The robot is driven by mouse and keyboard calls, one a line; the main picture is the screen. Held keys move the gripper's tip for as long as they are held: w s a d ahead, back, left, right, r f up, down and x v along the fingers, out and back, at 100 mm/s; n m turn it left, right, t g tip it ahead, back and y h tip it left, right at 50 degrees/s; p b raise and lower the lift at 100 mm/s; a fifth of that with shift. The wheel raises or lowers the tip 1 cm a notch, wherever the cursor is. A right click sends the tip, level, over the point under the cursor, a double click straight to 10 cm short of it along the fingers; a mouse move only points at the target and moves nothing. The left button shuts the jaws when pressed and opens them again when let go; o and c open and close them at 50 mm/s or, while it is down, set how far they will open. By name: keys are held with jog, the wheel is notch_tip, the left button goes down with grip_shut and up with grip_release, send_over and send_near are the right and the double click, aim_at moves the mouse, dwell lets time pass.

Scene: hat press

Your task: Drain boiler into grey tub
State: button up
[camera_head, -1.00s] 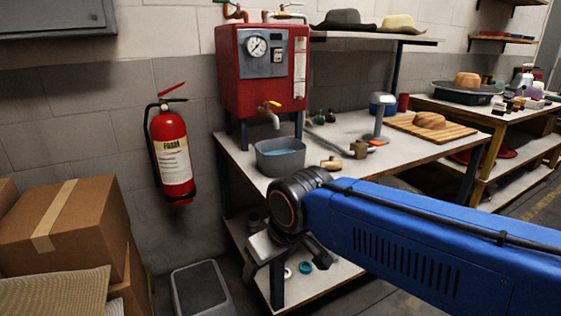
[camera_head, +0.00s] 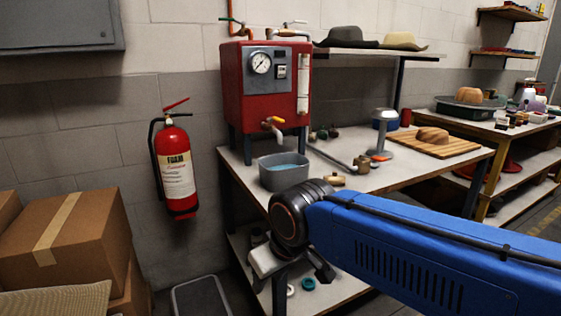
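The red boiler (camera_head: 240,108) stands on legs at the back left of the white-topped bench, with a round gauge (camera_head: 261,62) and a sight tube on its front. No stream from the spout can be made out. My gripper (camera_head: 296,268) hangs low in front of the bench's front edge, pointing down, apart from tap and tub. Its fingers are partly hidden, so its opening is unclear.
A foam extinguisher (camera_head: 175,172) hangs on the wall left of the bench. Cardboard boxes (camera_head: 60,240) stand at the lower left. A long-handled tool, small jars and a wooden board (camera_head: 434,145) with a hat shape lie right of the tub.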

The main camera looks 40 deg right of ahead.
jog(key=shift+h, duration=0.3)
jog(key=w+r, duration=0.1)
jog(key=w+d+r, duration=0.1)
jog(key=r, duration=0.1)
jog(key=w+r, duration=0.1)
jog(key=shift+w+d+r, duration=0.2)
jog(key=shift+w+r, duration=0.05)
jog(key=shift+r, duration=0.1)
grip_shut()
jog(key=m+g+h, duration=0.1)
jog(key=m+h, duration=0.2)
jog(key=h, duration=0.3)
send_near(277, 120)
jog(key=a+r, duration=0.2)
jog(key=a, duration=0.5)
jog(key=w+d+f, duration=0.3)
jog(key=d+f, duration=0.4)
jog(key=d, duration=0.2)
jog(key=shift+d+f, duration=0.25)
jog(key=shift+f, duration=0.05)
